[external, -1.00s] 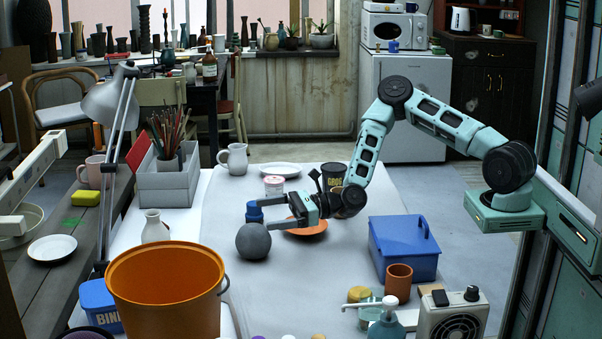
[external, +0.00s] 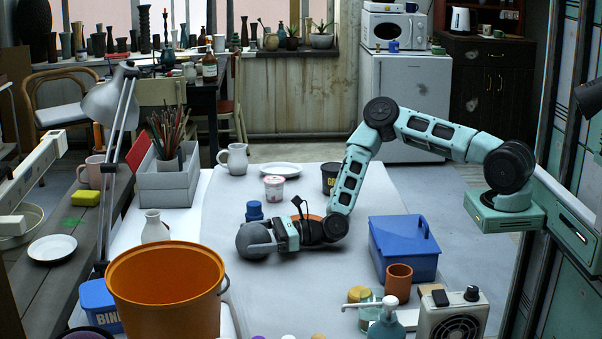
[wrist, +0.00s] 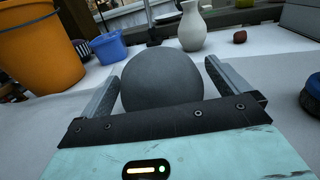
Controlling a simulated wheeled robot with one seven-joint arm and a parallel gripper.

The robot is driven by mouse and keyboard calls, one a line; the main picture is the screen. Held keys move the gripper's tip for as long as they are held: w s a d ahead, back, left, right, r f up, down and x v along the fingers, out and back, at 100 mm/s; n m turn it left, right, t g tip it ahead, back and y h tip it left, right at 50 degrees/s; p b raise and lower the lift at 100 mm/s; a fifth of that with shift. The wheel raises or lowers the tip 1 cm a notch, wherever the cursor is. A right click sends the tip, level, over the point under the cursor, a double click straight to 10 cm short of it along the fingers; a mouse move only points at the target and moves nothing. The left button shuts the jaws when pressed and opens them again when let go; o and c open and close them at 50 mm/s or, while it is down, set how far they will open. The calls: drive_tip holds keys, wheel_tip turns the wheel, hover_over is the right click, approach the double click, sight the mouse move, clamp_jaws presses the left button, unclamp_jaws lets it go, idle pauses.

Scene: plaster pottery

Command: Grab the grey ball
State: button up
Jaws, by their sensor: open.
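The grey ball (external: 250,237) sits on the pale table covering, left of the middle in the external view. My gripper (external: 262,238) is low over the table, with its fingers reaching to the ball from the right. In the wrist view the grey ball (wrist: 162,90) lies between the two fingers of my gripper (wrist: 161,85), one on each side. The fingers are open. I cannot tell whether either finger touches the ball. The ball's lower part is hidden behind the gripper's palm edge.
An orange bucket (external: 165,285) stands front left, and a white vase (external: 155,228) to the left. A blue caddy (external: 404,250) is on the right. An orange dish behind my gripper is mostly hidden.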

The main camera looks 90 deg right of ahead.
drive_tip(key=shift+w, duration=0.25)
drive_tip(key=c, duration=1.3)
drive_tip(key=shift+r, duration=0.1)
drive_tip(key=shift+c, duration=1.3)
